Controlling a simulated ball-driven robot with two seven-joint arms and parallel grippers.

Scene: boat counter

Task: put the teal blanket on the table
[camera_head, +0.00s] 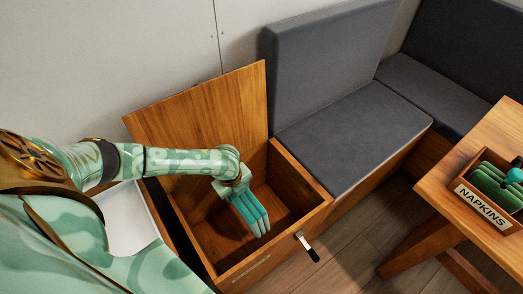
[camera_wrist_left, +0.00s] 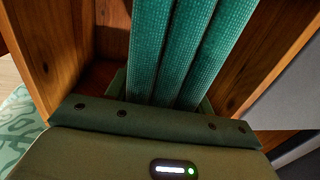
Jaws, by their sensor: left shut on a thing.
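The teal blanket (camera_head: 250,211) is folded into several long layers and hangs from my left gripper (camera_head: 238,187) inside the open wooden bench box. My left gripper is shut on the blanket's upper end. In the left wrist view the blanket (camera_wrist_left: 185,50) stretches away from the jaws as ribbed teal folds, between the wooden walls. The gripper's fingertips are largely hidden by the blanket. The wooden table (camera_head: 450,183) stands at the right, apart from the blanket. My right gripper is not in view.
The bench box (camera_head: 312,213) has its lid (camera_head: 215,105) raised behind it and a latch (camera_head: 307,246) on its front. A grey cushioned seat (camera_head: 355,130) adjoins it. A napkins box (camera_head: 483,205) with green items sits on the table. Floor shows between bench and table.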

